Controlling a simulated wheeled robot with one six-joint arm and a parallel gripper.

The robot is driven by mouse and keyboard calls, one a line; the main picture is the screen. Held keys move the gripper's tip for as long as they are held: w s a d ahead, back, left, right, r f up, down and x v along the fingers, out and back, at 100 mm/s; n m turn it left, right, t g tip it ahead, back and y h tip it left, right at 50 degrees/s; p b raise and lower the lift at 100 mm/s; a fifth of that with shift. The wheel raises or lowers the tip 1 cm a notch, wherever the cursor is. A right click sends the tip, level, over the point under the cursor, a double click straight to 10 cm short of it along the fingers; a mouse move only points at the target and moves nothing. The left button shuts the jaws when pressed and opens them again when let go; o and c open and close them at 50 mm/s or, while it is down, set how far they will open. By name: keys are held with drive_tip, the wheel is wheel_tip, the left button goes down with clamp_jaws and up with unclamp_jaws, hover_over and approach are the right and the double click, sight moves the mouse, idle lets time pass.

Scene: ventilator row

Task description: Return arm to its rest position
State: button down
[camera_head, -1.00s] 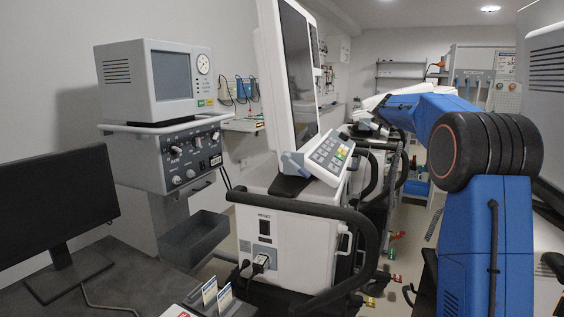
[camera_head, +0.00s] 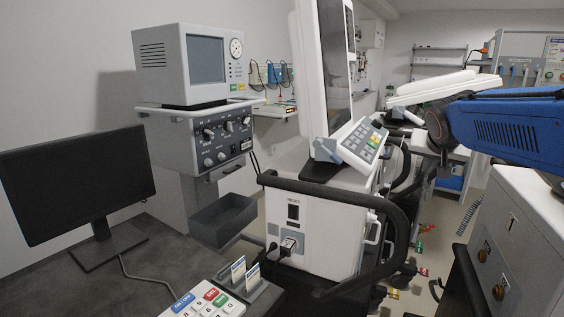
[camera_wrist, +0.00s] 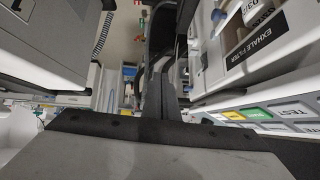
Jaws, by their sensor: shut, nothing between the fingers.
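My blue arm (camera_head: 510,128) reaches in from the right edge of the head view, with a dark joint at its left end. My gripper (camera_wrist: 163,92) shows in the wrist view as dark fingers together in the middle, shut and empty. The gripper's end is not clear in the head view. In the wrist view the fingers point between a grey cabinet at the left and a white ventilator panel (camera_wrist: 255,60) labelled "EXHALE FILTER" at the right.
A white ventilator (camera_head: 315,235) with a dark rail and tilted keypad (camera_head: 362,143) stands centre. A grey monitor unit (camera_head: 190,65) stands behind a black screen (camera_head: 75,185) on the desk (camera_head: 165,262). A grey cabinet (camera_head: 510,240) is below my arm. Some floor shows between.

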drive_tip(key=s+a+f+n+g+y, duration=0.1)
drive_tip(key=s+a+f+n, duration=0.1)
drive_tip(key=s+f, duration=0.5)
drive_tip(key=s+a+f+n+g+y, duration=0.1)
drive_tip(key=s+a+f, duration=0.4)
drive_tip(key=s, duration=0.9)
drive_tip(key=s+a+f+n+g+y, duration=0.2)
drive_tip(key=s+a+f, duration=0.2)
drive_tip(key=s+f, duration=0.5)
drive_tip(key=shift+s+n, duration=0.4)
drive_tip(key=shift+s, duration=0.65)
drive_tip(key=shift+a, duration=0.1)
